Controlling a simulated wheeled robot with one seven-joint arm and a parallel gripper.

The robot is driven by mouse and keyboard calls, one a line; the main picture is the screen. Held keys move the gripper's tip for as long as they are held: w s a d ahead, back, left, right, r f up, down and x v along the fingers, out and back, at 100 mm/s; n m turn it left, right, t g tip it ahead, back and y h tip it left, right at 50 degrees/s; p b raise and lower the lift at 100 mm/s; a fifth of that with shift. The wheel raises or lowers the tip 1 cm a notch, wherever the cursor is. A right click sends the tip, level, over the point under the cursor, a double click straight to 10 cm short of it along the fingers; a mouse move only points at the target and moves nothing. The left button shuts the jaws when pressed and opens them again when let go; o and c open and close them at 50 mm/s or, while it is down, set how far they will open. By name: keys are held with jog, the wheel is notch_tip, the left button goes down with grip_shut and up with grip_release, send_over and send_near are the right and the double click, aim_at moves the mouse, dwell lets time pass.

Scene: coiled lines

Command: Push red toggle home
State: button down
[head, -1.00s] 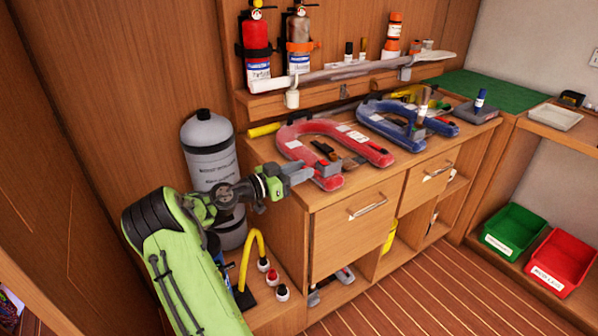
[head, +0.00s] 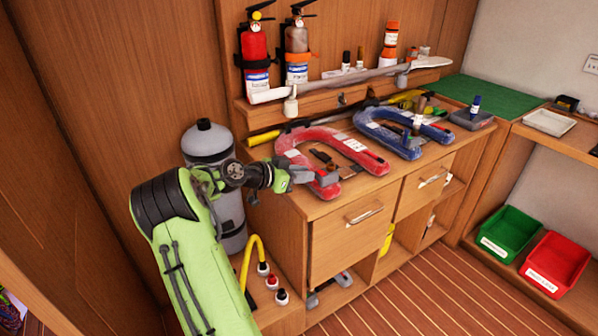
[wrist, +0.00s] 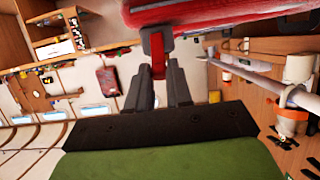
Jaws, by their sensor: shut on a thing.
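A red horseshoe-shaped body (head: 370,160) lies on the wooden counter, with a grey block at its near end, beside my gripper (head: 318,178). In the wrist view its red underside (wrist: 215,12) fills the top. A small red toggle (wrist: 157,62) hangs below it from a grey piece. My gripper (wrist: 158,80) is shut on the toggle, with one dark finger on each side. In the head view the toggle is hidden by the fingers and the grey block. How far the toggle is pushed in cannot be told.
A blue horseshoe-shaped body (head: 385,138) lies to the right of the red one. A grey cylinder (head: 212,150) stands left of the counter behind my arm. A pale pole (head: 350,80) runs along the shelf above. Green (head: 508,232) and red (head: 556,262) bins stand at right.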

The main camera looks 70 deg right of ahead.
aim_at(322, 173)
jog(key=t+y+p, duration=0.1)
jog(key=s+d+r+t+y+p, duration=0.1)
jog(key=p, duration=0.1)
jog(key=r+t+y+p, duration=0.1)
jog(key=p, duration=0.1)
jog(key=shift+s+d+r+y, duration=0.15)
jog(key=shift+s+d+y, duration=0.1)
jog(key=shift+d+y, duration=0.1)
jog(key=d+t+y+p, duration=0.1)
jog(key=p, duration=0.2)
jog(key=shift+s+r+y, duration=0.1)
jog(key=shift+s+y, duration=0.15)
jog(key=shift+s, duration=0.15)
jog(key=shift+s+d+t+y+p, duration=0.3)
jog(key=shift+t+y+p, duration=0.4)
jog(key=shift+p, duration=0.6)
jog(key=shift+f, duration=0.2)
jog(key=c, duration=1)
grip_release()
jog(key=shift+c, duration=0.2)
jog(key=p+v, duration=0.2)
jog(key=v, duration=1.3)
jog(key=shift+a+r+p, duration=0.2)
jog(key=shift+r+p, duration=0.15)
jog(key=shift+p, duration=0.05)
